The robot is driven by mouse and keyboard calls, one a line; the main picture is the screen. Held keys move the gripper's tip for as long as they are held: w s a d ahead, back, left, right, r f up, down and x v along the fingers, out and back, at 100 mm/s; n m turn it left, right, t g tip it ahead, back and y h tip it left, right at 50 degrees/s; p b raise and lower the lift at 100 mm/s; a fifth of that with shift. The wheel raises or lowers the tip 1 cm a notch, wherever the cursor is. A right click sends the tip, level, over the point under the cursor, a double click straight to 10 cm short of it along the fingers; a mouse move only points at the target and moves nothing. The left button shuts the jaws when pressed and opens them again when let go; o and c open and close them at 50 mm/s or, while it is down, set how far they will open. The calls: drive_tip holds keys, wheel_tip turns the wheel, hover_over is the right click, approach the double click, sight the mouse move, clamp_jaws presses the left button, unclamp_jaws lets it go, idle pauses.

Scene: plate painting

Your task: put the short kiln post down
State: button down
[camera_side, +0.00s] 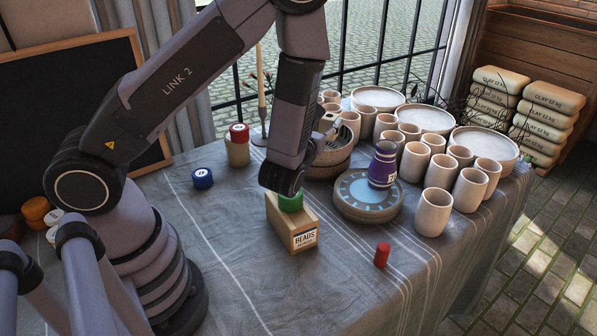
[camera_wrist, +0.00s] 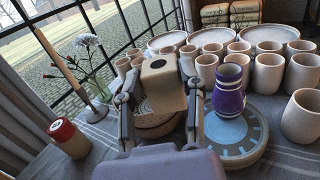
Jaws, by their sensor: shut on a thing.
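The short kiln post (camera_wrist: 160,88) is a beige block with a dark round hole in its top. It is held upright between the two fingers of my gripper (camera_wrist: 158,98) in the wrist view. In the side view the post (camera_side: 327,121) shows small, and my gripper (camera_side: 318,138) is partly hidden behind my wrist. The post appears above or in front of a brown bowl (camera_side: 330,169); its height over the bowl is hard to tell. A purple vase (camera_side: 383,165) stands on the blue-centred round plate (camera_side: 352,190) to the right.
Several clay cups (camera_side: 433,212) and stacked plates (camera_side: 424,118) crowd the right and back. A beads box (camera_side: 291,230) with a green item, a red cylinder (camera_side: 382,254), a blue pot (camera_side: 202,178) and a red-lidded jar (camera_side: 238,148) stand around.

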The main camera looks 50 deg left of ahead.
drive_tip(key=s+a+r+n+g+y, duration=0.2)
drive_tip(key=s+a+n+g+y, duration=0.85)
drive_tip(key=s+g, duration=0.5)
drive_tip(key=shift+n+h, duration=0.65)
drive_tip(key=shift+n, duration=0.2)
drive_tip(key=f, duration=2.5)
drive_tip(key=shift+s+a, duration=0.3)
drive_tip(key=shift+s, duration=0.05)
drive_tip(key=shift+f, duration=0.15)
drive_tip(key=c, duration=0.6)
unclamp_jaws()
drive_tip(key=shift+c, duration=0.2)
